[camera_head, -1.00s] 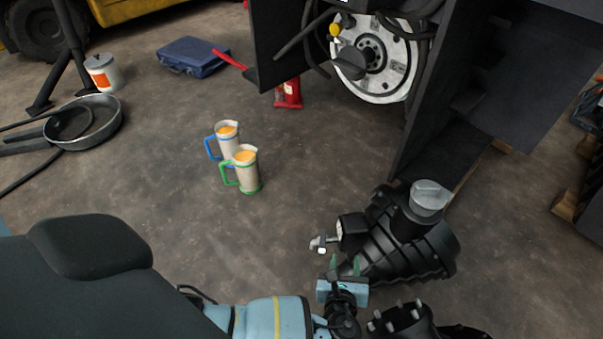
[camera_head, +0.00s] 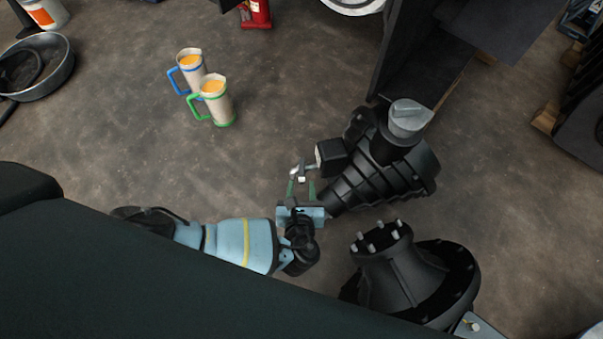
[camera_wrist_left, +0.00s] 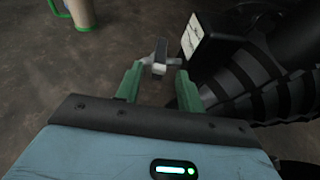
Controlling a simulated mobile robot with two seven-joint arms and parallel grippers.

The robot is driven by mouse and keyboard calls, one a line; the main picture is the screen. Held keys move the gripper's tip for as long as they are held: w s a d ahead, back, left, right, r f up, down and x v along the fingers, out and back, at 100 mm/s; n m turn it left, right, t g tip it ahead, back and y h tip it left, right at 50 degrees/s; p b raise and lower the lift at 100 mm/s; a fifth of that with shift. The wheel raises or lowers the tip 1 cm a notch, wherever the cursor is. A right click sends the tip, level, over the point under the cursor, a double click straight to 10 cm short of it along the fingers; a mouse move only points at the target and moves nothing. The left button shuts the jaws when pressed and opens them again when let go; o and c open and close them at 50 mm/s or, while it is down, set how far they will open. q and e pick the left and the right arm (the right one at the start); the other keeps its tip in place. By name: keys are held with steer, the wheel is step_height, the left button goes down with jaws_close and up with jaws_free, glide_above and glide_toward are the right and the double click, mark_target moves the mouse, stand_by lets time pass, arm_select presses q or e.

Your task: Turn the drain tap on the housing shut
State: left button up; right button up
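The housing (camera_head: 385,165) is a black ribbed casting with a grey cap, standing on the floor right of centre in the head view. Its drain tap (camera_head: 298,173) is a small metal fitting with a grey handle on the left side, near a black block. My left gripper (camera_head: 302,186) is open, its two green fingers pointing at the tap from the near side. In the left wrist view the tap (camera_wrist_left: 159,57) appears just beyond and between the fingertips (camera_wrist_left: 158,72), with a gap between the fingers. I cannot tell whether either finger touches it.
A black flanged part with studs (camera_head: 400,265) stands close to the right of my left gripper. A round metal pan (camera_head: 50,75) lies at the far left.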

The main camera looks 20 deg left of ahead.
mark_target(302, 178)
arm_select(q)
steer(key=b+x, duration=0.1)
steer(key=x, duration=0.3)
steer(key=shift+f+b, duration=0.2)
steer(key=shift+b, duration=0.15)
steer(key=shift+w+a+f+b, duration=0.1)
steer(key=shift+w+a+b, duration=0.15)
steer(key=shift+w, duration=0.4)
steer(key=shift+c, duration=0.2)
steer(key=c, duration=0.7)
steer(key=shift+d, duration=0.1)
jaws_close()
